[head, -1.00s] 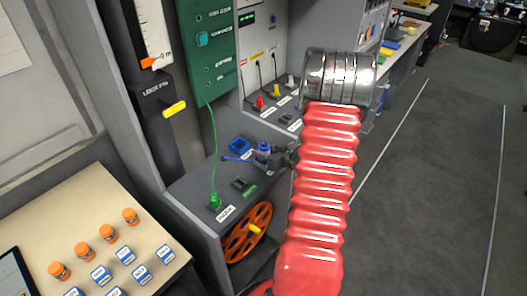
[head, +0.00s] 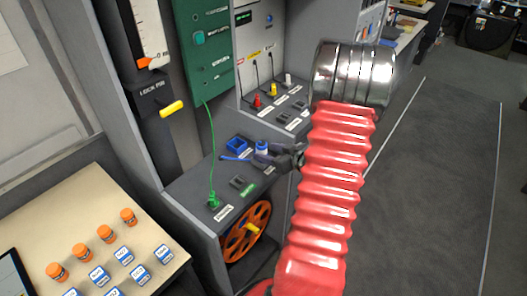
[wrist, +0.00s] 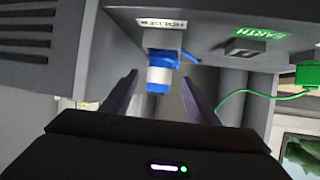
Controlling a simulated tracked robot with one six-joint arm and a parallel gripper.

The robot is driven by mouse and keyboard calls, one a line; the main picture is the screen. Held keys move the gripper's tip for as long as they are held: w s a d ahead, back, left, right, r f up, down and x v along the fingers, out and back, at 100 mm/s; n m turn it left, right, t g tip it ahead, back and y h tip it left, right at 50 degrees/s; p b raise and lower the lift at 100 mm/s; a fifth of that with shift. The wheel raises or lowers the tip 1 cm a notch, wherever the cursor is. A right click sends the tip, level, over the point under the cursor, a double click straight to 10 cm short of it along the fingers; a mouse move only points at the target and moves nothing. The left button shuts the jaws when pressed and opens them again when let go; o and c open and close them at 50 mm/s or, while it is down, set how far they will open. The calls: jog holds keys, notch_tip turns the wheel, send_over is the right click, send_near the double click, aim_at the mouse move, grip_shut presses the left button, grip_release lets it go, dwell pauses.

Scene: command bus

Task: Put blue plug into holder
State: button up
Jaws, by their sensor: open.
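The blue plug (head: 262,147), blue with a white band, stands on the grey console ledge (head: 196,186). In the wrist view the plug (wrist: 161,74) shows by a white label that appears to read HOLDER, upside down. A blue cable runs from the plug's side. I cannot tell how deep the plug is seated, as its base is hidden. My gripper (head: 270,158) is open at the plug, coming from the right. In the wrist view its fingers (wrist: 158,97) lie on either side of the plug with gaps. A blue square frame (head: 238,145) lies just left of the plug.
A green plug (head: 213,200) with a green cable and a dark EARTH socket (wrist: 245,47) are close by. Red (head: 257,102), yellow (head: 273,90) and white (head: 289,80) plugs stand behind. An orange wheel (head: 248,231) is below the ledge. Open floor lies right.

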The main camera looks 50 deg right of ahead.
jog(key=v, duration=0.8)
jog(key=shift+s, duration=0.3)
dwell(0.6)
